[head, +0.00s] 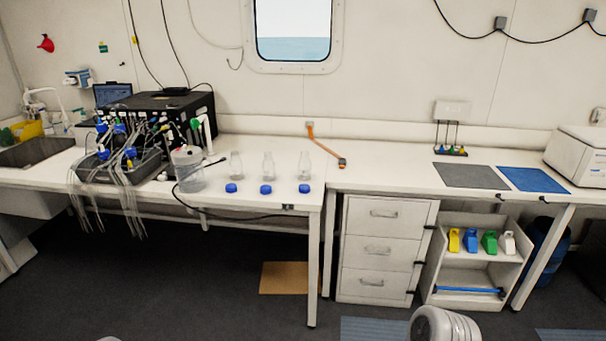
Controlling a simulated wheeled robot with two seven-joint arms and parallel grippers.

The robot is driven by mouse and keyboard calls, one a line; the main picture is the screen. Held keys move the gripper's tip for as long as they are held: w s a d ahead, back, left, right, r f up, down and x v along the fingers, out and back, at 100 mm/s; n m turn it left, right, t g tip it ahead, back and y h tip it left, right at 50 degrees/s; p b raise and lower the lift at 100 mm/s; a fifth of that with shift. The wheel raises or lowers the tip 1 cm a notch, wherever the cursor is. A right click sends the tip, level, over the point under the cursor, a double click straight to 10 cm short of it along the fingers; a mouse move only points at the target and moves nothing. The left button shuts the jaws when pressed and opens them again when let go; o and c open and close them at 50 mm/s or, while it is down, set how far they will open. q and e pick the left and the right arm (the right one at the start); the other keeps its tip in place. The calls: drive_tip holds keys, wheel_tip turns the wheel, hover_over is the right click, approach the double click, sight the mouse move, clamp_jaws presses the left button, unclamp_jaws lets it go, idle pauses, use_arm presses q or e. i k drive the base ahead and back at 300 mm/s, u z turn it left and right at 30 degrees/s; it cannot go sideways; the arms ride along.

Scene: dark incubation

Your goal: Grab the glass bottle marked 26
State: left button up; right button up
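Three clear glass bottles stand upright in a row on the white bench: a left bottle (236,165), a middle bottle (268,167) and a right bottle (304,168). A blue cap lies in front of each: left cap (231,188), middle cap (266,189) and right cap (304,188). The bottles look uncapped. No number is legible on any of them, so I cannot tell which is marked 26. Neither of my grippers is in view; a rounded white part at the bottom edge appears to be my own arm.
An orange strap (325,147) lies to the right. Drawers (384,250) stand below the right bench (390,180).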

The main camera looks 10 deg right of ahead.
sight(304, 163)
drive_tip(key=u, duration=0.55)
drive_tip(key=i, duration=2.15)
drive_tip(key=z, duration=0.6)
